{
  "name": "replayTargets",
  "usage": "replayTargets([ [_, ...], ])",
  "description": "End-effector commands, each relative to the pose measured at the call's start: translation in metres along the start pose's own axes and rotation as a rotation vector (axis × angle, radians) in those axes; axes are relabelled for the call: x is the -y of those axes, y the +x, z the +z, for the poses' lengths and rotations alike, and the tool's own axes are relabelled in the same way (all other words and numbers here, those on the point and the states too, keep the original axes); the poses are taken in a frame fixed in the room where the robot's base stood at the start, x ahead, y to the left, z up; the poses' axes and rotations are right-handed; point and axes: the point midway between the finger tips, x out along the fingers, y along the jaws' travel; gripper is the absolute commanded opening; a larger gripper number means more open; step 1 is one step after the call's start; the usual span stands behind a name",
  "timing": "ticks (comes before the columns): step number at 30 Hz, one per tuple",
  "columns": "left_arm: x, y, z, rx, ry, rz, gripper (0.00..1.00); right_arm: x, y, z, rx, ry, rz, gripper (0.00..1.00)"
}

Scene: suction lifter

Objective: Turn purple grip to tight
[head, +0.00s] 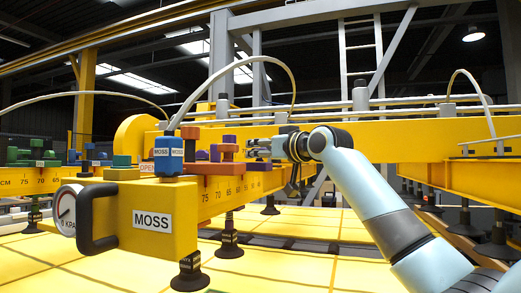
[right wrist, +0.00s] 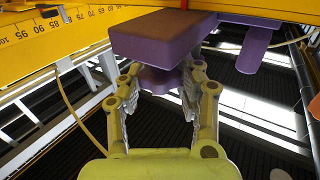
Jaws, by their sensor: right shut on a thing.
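The purple grip (right wrist: 160,38) fills the upper middle of the right wrist view as a broad block with a smaller rounded purple part (right wrist: 158,80) below it. My right gripper (right wrist: 163,78) has its fingers on both sides of that lower part and is shut on it. In the head view my right gripper (head: 255,147) reaches left to the coloured grips above the yellow beam. There the purple grip is small and partly hidden, and its turn position cannot be read. My left gripper is not in view.
A yellow block (head: 145,215) labelled MOSS, with a pressure gauge (head: 66,211) and dark handle, stands at the left front. Blue MOSS-labelled pieces (head: 169,160) and an orange grip (head: 228,148) are near my right gripper. Suction cups (head: 229,245) hang over yellow panels. Another purple part (right wrist: 255,45) is nearby.

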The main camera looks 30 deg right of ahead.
Motion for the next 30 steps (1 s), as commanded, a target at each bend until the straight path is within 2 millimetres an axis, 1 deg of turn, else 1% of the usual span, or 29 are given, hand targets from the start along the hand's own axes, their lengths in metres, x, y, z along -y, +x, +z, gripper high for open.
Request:
replayTargets([
  [5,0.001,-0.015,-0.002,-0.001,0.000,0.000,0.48,0.002,0.000,-0.002,0.003,0.002,0.057,0.02],
  [10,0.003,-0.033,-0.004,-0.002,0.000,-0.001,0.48,0.003,0.001,-0.004,0.001,0.003,0.166,0.02],
  [15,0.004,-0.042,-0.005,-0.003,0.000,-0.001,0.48,0.004,0.001,-0.002,0.002,0.006,0.299,0.02],
  [19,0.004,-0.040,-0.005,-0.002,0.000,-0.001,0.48,0.005,0.001,0.000,-0.001,0.007,0.399,0.02],
  [24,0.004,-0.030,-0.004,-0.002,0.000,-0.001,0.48,0.004,0.002,0.002,-0.001,0.005,0.511,0.02],
  [30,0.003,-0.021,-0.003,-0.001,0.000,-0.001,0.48,0.004,0.002,0.002,0.000,0.003,0.604,0.02],
])
